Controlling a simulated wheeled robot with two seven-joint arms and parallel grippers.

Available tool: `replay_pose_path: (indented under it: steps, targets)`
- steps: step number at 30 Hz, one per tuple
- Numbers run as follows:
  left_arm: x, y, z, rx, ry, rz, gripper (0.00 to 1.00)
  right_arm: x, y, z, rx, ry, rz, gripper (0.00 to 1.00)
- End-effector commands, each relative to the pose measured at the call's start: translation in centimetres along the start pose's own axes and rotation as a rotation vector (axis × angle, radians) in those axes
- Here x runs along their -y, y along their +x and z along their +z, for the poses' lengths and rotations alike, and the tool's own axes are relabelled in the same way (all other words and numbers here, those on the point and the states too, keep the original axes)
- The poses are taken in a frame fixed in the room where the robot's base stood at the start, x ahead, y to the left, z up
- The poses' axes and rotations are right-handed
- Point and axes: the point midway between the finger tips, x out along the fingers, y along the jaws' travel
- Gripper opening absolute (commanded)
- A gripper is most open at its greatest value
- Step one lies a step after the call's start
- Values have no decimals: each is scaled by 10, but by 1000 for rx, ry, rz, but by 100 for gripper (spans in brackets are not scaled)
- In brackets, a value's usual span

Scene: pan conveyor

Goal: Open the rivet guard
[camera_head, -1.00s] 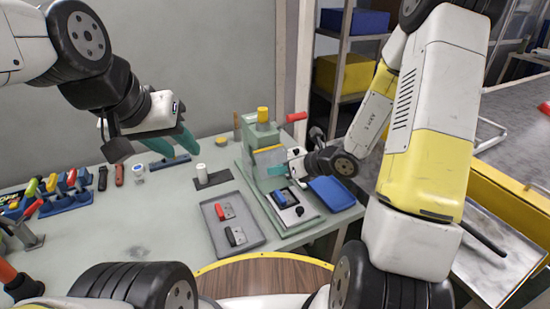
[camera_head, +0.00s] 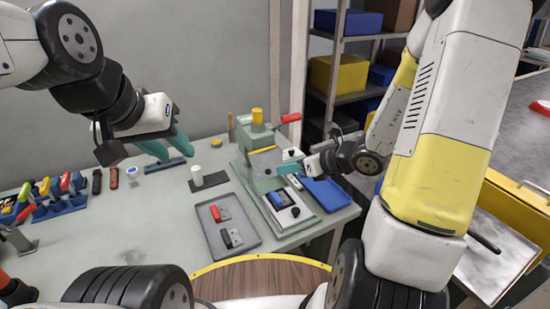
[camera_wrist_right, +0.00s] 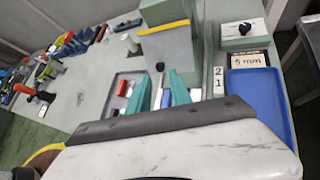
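The green rivet press (camera_head: 247,139) stands at the back right of the bench, with a yellow cap and a red-handled lever. Its guard (camera_head: 264,162) is a grey plate with a yellow top edge on the press front. It appears lowered; the guard also shows in the right wrist view (camera_wrist_right: 168,50), with a small dark knob (camera_wrist_right: 160,66) near its lower edge. My right gripper (camera_wrist_right: 160,84) is open and empty, its teal fingertips just in front of the guard and below the knob in that picture. My left gripper (camera_head: 168,146) is open and empty above the back of the bench.
A grey tray (camera_head: 243,241) with red and black handled parts lies left of the press base. A blue tray (camera_head: 328,196) lies to its right. A white cylinder (camera_head: 197,175) stands on a dark pad. A control box (camera_wrist_right: 240,32) and "5 mm" sign (camera_wrist_right: 250,60) are close right.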

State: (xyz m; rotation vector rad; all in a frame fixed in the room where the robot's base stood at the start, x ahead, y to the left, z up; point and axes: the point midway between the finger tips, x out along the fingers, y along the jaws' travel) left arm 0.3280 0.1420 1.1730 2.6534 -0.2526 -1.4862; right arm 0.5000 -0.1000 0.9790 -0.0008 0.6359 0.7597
Motion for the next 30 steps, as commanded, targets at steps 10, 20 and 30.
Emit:
replay_pose_path:
  steps: [10,20,30]
  targets:
    - [0,0,0,0,0,0,36,0,-13,-1,-1,2,1,25]
    - [0,0,0,0,0,0,36,-37,-27,26,-16,-309,87,38]
    - [0,0,0,0,0,0,36,-123,-89,46,-132,-1267,305,38]
